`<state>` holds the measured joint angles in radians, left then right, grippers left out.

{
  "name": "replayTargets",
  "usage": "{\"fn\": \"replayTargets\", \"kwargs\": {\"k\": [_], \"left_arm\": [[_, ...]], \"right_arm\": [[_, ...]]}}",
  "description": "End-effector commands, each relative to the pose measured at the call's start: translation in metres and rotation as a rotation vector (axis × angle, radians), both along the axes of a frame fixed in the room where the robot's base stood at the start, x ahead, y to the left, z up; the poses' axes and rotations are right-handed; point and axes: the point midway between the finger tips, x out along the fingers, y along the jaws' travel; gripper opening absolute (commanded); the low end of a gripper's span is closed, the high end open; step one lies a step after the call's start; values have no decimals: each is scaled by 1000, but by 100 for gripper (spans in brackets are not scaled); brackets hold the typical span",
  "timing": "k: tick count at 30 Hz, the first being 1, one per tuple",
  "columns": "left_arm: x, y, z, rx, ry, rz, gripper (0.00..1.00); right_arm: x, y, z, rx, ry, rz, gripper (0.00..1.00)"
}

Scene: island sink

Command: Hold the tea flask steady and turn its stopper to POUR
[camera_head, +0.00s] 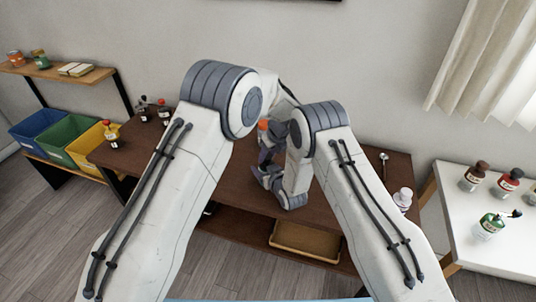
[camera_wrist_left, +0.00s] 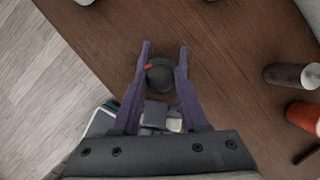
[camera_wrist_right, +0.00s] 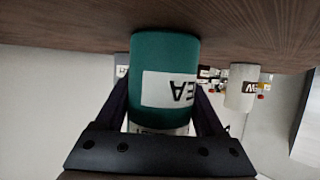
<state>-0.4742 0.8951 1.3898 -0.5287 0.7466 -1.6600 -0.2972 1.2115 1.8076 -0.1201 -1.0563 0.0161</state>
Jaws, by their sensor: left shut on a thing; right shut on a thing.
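The tea flask (camera_wrist_right: 165,65) is a teal cylinder with a white label, upside down in the right wrist view. My right gripper (camera_wrist_right: 168,112) is shut on it, one finger on each side. In the left wrist view the dark round stopper (camera_wrist_left: 161,76) is seen from above, with a small red mark at its upper left. My left gripper (camera_wrist_left: 163,58) is shut on the stopper, its purple fingers on either side. No POUR marking can be read. In the head view my left gripper (camera_head: 264,165) shows partly between the arms; the flask is largely hidden there.
A dark cylinder (camera_wrist_left: 284,75) and an orange-red one (camera_wrist_left: 303,115) stand right of the stopper in the left wrist view. A white labelled container (camera_wrist_right: 242,88) stands near the flask. A white bottle (camera_head: 403,197) stands at the brown table's right end. Small bottles stand left.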

Motion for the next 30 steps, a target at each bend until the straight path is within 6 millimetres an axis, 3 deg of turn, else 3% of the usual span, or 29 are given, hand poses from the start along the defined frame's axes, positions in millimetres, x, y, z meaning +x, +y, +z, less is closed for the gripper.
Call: {"fn": "replayTargets", "kwargs": {"k": [15,30], "left_arm": [[2,-2,0,-1,0,349,0],[1,-2,0,0,1,433,0]], "right_arm": [[0,0,1,1,-2,0,9],[0,0,1,0,-2,0,9]]}}
